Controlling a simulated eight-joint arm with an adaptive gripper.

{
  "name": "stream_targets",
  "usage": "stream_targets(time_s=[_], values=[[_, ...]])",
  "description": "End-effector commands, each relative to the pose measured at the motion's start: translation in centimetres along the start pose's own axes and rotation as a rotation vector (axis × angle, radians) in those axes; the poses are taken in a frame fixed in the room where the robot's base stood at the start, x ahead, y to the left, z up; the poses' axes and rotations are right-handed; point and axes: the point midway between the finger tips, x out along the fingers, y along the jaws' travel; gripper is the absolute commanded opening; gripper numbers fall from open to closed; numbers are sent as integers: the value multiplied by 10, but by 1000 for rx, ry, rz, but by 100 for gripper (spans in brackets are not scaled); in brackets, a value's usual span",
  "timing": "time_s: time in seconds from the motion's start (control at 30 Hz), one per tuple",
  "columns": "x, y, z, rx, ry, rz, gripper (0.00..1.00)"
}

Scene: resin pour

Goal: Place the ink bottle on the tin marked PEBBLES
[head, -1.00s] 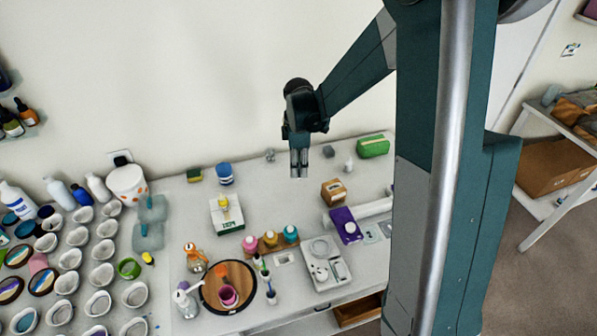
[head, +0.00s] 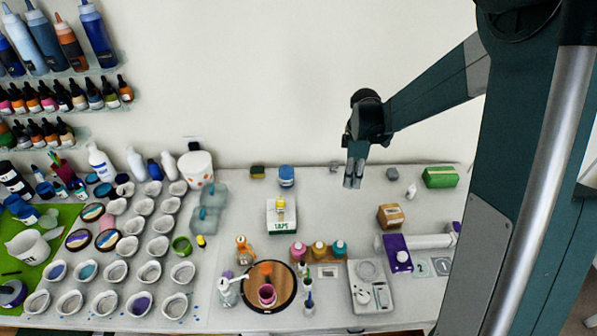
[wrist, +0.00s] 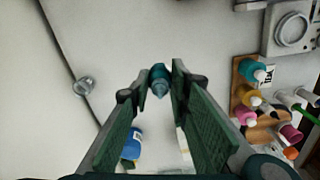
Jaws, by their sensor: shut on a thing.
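My gripper (head: 353,182) hangs in the air above the back of the table, pointing down. In the wrist view the gripper (wrist: 159,88) is shut on a small teal bottle (wrist: 159,77), which looks like the ink bottle. Its tapered end shows between the fingertips. It is too small to make out in the head view. I cannot read PEBBLES anywhere. A blue round container (head: 286,177) stands left of the gripper; it also shows with a white label in the wrist view (wrist: 132,145). I cannot tell whether it is the tin.
A white box with a green label (head: 281,217) bears a yellow item. A rack (head: 319,254) holds pink, yellow and teal bottles. Cups crowd the left.

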Motion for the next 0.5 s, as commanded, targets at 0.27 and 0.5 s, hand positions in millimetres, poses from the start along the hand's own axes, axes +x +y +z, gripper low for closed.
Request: stream_targets(time_s=[0.27,0.5], values=[[-24,38,-78,-70,0,0,8],[-47,66,-161,-139,0,-1,8]])
